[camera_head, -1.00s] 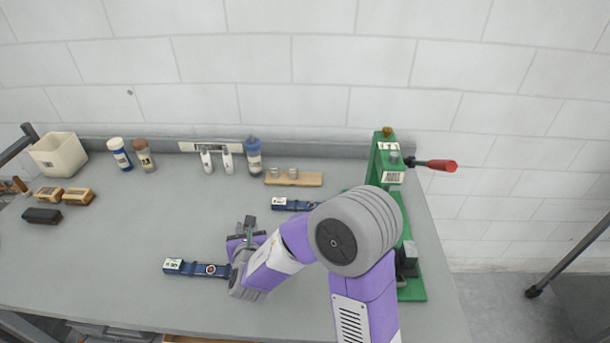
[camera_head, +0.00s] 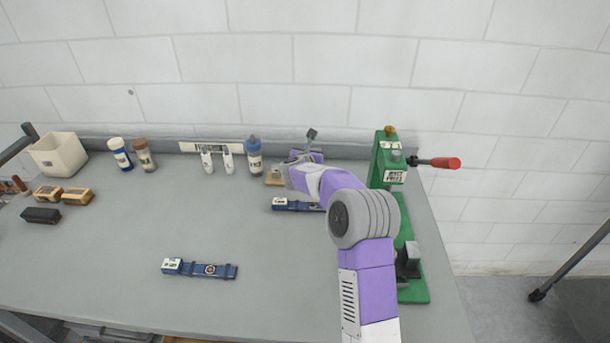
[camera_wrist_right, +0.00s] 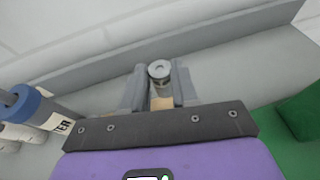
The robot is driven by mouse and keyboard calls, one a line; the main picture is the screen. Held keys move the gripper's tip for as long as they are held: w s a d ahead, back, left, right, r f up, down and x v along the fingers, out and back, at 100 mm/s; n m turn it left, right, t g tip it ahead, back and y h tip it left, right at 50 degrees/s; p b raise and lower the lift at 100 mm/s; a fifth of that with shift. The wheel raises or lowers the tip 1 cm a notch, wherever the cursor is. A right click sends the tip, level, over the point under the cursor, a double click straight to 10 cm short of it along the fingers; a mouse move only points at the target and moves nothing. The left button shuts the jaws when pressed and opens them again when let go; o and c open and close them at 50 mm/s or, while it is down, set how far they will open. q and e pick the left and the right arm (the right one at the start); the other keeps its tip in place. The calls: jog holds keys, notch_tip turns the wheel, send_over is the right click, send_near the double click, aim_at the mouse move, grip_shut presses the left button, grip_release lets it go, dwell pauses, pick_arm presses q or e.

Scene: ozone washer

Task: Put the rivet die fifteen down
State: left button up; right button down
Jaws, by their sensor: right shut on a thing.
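My right gripper (camera_head: 298,163) is at the back of the table, over the small wooden board (camera_head: 273,180). In the right wrist view its two grey fingers (camera_wrist_right: 159,88) are shut on a small round metal piece, the rivet die (camera_wrist_right: 159,70). A strip of the wooden board (camera_wrist_right: 162,104) shows between the fingers, close to the die. I cannot tell whether the die touches the board. In the head view my gripper hides most of the board and whatever stands on it. My left gripper is not in view.
A green press (camera_head: 390,165) with a red-tipped handle stands to the right. A blue-capped bottle (camera_head: 254,156) and white clips (camera_head: 217,160) stand left of the gripper. Blue strap-like pieces lie near the board (camera_head: 296,205) and at the front (camera_head: 200,269). The table's middle is clear.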

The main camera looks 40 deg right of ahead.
notch_tip(320, 180, down, 7)
jog(key=shift+r+b, duration=0.1)
jog(key=shift+b, duration=0.8)
jog(key=shift+r, duration=0.1)
jog(key=shift+f, duration=0.2)
jog(key=c, duration=0.9)
grip_release()
jog(key=shift+o, duration=0.2)
